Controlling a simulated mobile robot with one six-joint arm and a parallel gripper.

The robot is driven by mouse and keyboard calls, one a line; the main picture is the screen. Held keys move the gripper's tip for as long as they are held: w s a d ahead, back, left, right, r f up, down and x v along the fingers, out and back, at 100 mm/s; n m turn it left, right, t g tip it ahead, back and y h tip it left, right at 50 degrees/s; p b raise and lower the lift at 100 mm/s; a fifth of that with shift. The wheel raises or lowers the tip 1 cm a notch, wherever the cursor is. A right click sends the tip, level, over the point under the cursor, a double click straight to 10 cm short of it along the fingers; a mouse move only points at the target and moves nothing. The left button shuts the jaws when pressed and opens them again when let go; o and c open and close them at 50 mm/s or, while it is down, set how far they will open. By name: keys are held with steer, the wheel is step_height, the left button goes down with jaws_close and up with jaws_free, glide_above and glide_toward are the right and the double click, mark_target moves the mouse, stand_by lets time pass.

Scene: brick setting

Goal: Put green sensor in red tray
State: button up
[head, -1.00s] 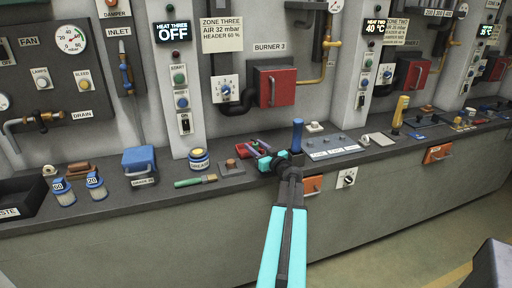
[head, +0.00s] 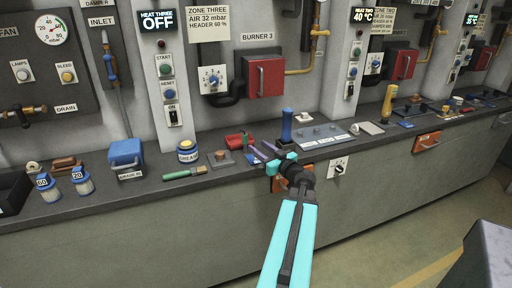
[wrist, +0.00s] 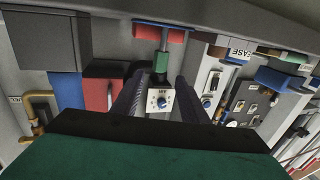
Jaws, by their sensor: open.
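The red tray (head: 233,142) lies on the bench between the grease tin and the blue upright handle. It also shows at the top of the wrist view (wrist: 176,35). The green sensor (head: 245,138) stands out of or against the tray; in the wrist view its pale shaft overlaps the tray and its darker green block (wrist: 162,62) sticks out. I cannot tell whether its base touches the tray floor. My gripper (head: 252,147) points at the tray with its two dark fingers apart. In the wrist view the sensor shows in the gap beyond the fingertips.
The grease tin (head: 188,151), a green-handled brush (head: 185,173) and a small block with a brown knob (head: 219,160) are left of the tray. A blue upright handle (head: 287,125) and a grey panel (head: 320,136) are at right. The burner box (head: 264,75) is on the wall behind.

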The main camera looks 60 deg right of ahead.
steer(key=shift+s+a, duration=0.25)
steer(key=shift+s, duration=0.3)
stand_by(0.4)
